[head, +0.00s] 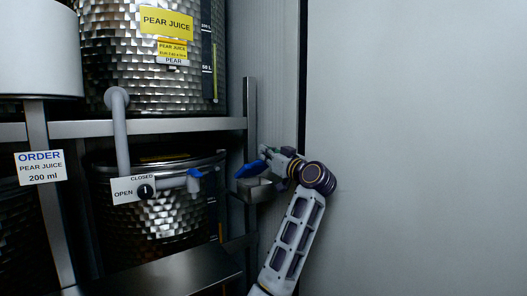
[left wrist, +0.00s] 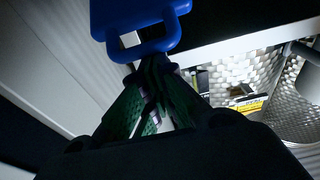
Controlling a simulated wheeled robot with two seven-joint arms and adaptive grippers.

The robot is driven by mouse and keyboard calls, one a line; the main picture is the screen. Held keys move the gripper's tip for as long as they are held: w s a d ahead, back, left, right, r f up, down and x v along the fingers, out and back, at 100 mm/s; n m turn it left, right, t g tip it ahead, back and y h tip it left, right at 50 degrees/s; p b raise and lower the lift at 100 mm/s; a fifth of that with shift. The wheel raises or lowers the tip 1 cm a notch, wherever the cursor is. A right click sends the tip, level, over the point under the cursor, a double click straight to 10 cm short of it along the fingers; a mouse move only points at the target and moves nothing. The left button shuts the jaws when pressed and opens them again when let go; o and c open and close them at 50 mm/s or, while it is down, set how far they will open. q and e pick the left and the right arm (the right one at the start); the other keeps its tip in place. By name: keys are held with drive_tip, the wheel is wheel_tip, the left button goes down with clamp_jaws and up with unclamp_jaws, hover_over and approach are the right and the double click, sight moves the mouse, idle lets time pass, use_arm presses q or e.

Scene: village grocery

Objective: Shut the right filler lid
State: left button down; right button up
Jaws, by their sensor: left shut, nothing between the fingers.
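A blue lid (head: 251,169) shows tilted above a small grey metal filler (head: 260,190) at the right end of the rack. I take it for the right filler lid; whether it touches the filler rim is hard to tell. My left gripper (head: 267,152) is shut and empty, just above and right of the lid. In the left wrist view the blue lid (left wrist: 140,18) has a loop, and the shut fingertips (left wrist: 150,64) of my left gripper are close to that loop. Contact is unclear. My right gripper is not in view.
A steel tank labelled pear juice (head: 100,60) stands on the upper shelf (head: 180,128). A lower tank (head: 165,220) has a pipe, a blue tap handle (head: 194,176) and an open/closed dial (head: 146,191). A rack post (head: 249,110) and a plain wall (head: 420,130) stand close by.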

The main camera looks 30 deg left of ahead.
use_arm(q)
drive_tip(key=s+d+f+t+y, duration=0.1)
drive_tip(key=d+f+y, duration=0.2)
drive_tip(key=f, duration=0.6)
drive_tip(key=shift+s+d+t+y, duration=0.25)
drive_tip(key=shift+d+t+y, duration=0.15)
drive_tip(key=shift+y, duration=0.2)
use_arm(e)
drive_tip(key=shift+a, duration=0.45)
